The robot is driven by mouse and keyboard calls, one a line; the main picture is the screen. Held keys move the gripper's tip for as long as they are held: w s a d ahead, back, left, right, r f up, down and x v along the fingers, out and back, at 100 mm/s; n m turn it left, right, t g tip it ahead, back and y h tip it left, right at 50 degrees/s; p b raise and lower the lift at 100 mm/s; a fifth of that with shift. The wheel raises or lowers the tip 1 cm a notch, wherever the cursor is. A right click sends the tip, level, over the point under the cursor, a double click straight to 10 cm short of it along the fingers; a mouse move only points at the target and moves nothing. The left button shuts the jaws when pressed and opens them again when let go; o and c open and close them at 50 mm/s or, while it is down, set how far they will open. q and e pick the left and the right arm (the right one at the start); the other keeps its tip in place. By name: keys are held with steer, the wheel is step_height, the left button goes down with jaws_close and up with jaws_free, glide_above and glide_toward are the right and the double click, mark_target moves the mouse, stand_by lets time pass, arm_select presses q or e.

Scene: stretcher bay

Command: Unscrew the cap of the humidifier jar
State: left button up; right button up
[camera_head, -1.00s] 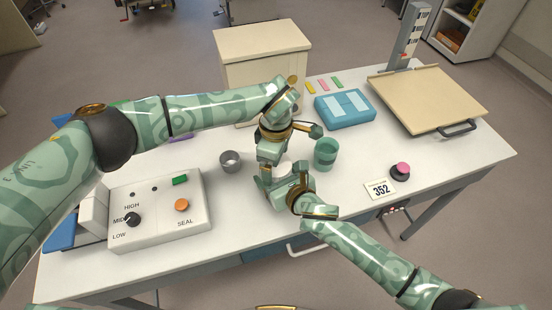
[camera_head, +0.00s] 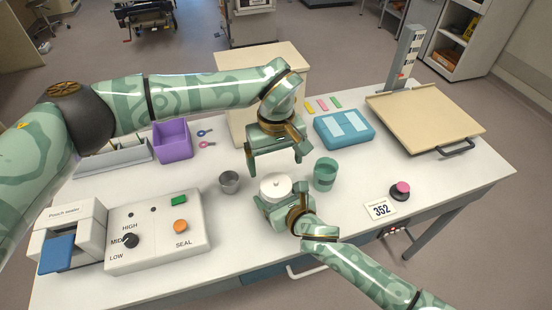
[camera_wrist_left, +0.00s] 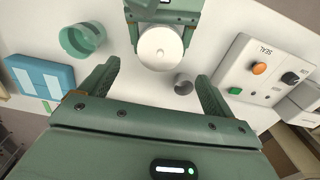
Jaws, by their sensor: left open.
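The humidifier jar's round white cap (camera_head: 275,186) has a small knob at its centre and sits level on top of the jar. It shows from above in the left wrist view (camera_wrist_left: 160,48). The jar's body is mostly hidden by my right gripper (camera_head: 283,207), whose fingers flank it and appear closed on it. My left gripper (camera_head: 275,167) is open and empty, pointing down above and just behind the cap. In the left wrist view its two fingers (camera_wrist_left: 158,72) stand wide apart, with the cap beyond and between them, untouched.
A green cup (camera_head: 324,174) stands close right of the jar, and a small grey metal cup (camera_head: 229,183) close left. The pouch sealer (camera_head: 160,232) is at front left. A purple bin (camera_head: 171,143), a blue box (camera_head: 344,129) and a beige tray (camera_head: 425,115) stand farther back.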

mark_target(276, 185)
arm_select(q)
steer(key=shift+f+m, duration=0.3)
steer(key=shift+f, duration=0.05)
step_height(276, 185, down, 7)
steer(key=shift+f, duration=0.15)
steer(key=c, duration=1)
steer(key=n, duration=1)
steer(key=o, duration=1.1)
